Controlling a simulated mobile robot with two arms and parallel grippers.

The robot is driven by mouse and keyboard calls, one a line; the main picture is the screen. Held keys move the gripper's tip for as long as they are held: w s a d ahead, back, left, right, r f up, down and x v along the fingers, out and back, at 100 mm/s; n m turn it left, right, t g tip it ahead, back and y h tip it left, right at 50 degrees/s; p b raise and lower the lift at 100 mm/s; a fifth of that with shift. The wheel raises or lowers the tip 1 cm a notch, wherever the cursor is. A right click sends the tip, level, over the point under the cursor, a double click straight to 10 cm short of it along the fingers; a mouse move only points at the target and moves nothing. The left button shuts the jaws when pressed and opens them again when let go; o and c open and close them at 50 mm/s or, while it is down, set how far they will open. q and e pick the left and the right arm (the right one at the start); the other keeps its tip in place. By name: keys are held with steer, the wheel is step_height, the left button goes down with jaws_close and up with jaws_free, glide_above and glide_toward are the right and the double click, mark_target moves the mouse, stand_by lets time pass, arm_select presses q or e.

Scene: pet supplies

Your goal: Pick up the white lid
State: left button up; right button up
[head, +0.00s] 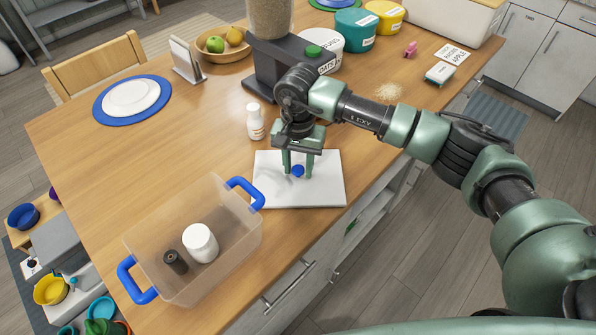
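The white lid (325,190) is a flat, pale rectangular panel with a round blue knob (297,171) near its middle. It lies on the wooden table near the edge closest to me. My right gripper (298,173) points down over the lid. Its two green fingers are apart, one on each side of the knob, with nothing visibly clamped. Whether either finger touches the knob is hard to tell. My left gripper is not in view.
A clear bin (150,245) with blue handles stands left of the lid, holding a white jar (201,243) and a dark cylinder (175,262). A white bottle (255,122) stands just behind the lid. A dark dispenser stand (270,75) is farther back. The table's left middle is clear.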

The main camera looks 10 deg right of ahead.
steer(key=c, duration=0.7)
jaws_close()
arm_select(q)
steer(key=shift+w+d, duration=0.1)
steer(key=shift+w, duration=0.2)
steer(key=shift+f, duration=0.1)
arm_select(e)
steer(key=shift+r, duration=0.1)
